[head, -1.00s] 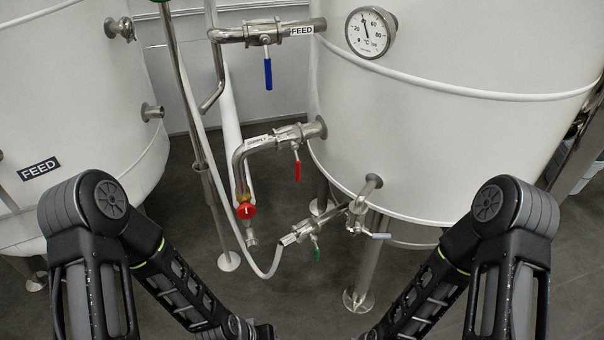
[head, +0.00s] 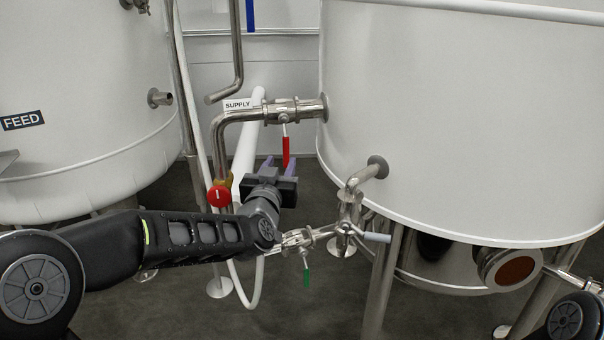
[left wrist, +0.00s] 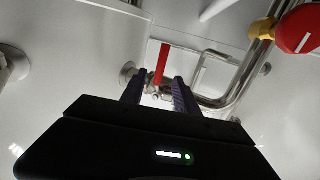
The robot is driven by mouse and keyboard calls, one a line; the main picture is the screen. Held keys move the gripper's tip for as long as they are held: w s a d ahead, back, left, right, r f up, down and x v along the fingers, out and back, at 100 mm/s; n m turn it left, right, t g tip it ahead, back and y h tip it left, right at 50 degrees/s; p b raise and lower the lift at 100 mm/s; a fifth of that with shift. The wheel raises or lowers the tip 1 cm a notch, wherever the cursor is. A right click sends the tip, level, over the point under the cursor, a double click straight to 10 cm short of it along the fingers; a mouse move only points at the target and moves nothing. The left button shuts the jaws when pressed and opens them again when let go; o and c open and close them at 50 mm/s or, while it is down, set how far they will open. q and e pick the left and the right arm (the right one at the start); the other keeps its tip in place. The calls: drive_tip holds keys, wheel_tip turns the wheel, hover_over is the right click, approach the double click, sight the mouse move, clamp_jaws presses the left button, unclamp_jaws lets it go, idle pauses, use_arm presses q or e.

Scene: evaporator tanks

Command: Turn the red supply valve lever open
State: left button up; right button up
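The red supply valve lever (head: 286,151) hangs down from the supply valve (head: 284,112), on the pipe labelled SUPPLY that runs into the right tank. My left gripper (head: 279,164) is just below the lever, fingers pointing toward it. In the left wrist view the red lever (left wrist: 161,64) shows in line with the gap between the two fingers of the left gripper (left wrist: 159,78). The fingers are apart and empty. Whether the lever's tip lies between them I cannot tell. Only a joint of my right arm shows at the lower right; its gripper is out of view.
A red round knob (head: 219,196) is left of my left gripper. A valve with a green lever (head: 306,277) and a pipe with a grey handle (head: 377,237) lie below and right. The white tanks (head: 440,120) and (head: 75,90) flank the gap.

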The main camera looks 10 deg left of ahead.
sight(286, 150)
use_arm(q)
drive_tip(key=shift+a+r, duration=0.1)
drive_tip(key=shift+r, duration=0.1)
drive_tip(key=shift+w, duration=0.1)
drive_tip(key=w+b, duration=0.1)
drive_tip(key=w, duration=0.5)
drive_tip(key=shift+w+a+f, duration=0.15)
drive_tip(key=shift+w, duration=0.65)
drive_tip(key=shift+c, duration=0.6)
clamp_jaws()
